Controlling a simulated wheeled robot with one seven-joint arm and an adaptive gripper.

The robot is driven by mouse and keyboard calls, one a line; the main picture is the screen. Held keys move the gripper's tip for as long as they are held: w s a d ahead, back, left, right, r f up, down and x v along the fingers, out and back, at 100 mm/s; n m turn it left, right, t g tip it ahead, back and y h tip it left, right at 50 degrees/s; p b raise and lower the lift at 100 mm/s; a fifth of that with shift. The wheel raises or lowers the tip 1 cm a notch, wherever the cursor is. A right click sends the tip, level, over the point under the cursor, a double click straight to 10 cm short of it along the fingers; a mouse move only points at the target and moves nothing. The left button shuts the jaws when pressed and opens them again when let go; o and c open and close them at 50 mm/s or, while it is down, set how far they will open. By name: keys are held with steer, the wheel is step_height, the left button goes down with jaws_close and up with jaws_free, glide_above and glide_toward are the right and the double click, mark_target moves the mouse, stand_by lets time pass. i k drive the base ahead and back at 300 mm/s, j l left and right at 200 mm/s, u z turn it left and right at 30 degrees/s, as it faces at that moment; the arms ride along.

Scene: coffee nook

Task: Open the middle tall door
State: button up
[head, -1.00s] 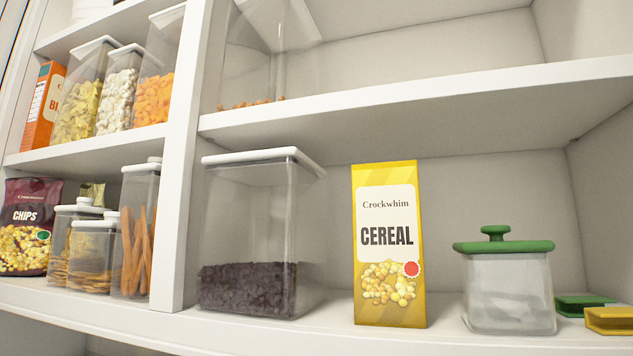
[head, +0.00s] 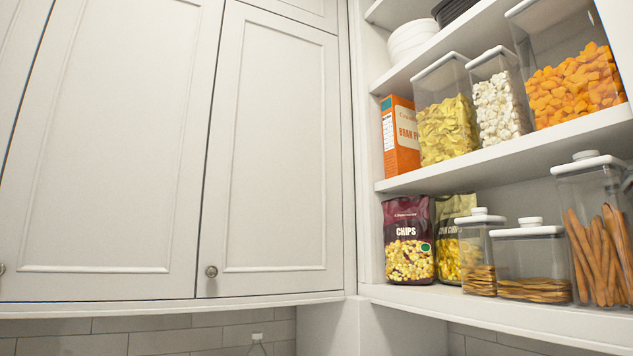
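Tall white panelled cabinet doors fill the left half of the head view, all shut. One tall door (head: 272,150) stands beside the open shelves, with a round metal knob (head: 211,271) at its lower left corner. A wider tall door (head: 113,140) is to its left. Another knob (head: 2,268) shows at the left picture edge, beside part of a further door (head: 18,60). I cannot tell which of these is the middle one. My gripper is not in view.
Open white shelves (head: 500,165) on the right hold an orange box (head: 400,137), a chips bag (head: 408,240), and several clear containers, including one of orange snacks (head: 575,85). A tiled wall (head: 160,335) runs below the doors. The space before the doors looks clear.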

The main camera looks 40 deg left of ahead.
mark_target(101, 185)
steer(key=u, duration=1.95)
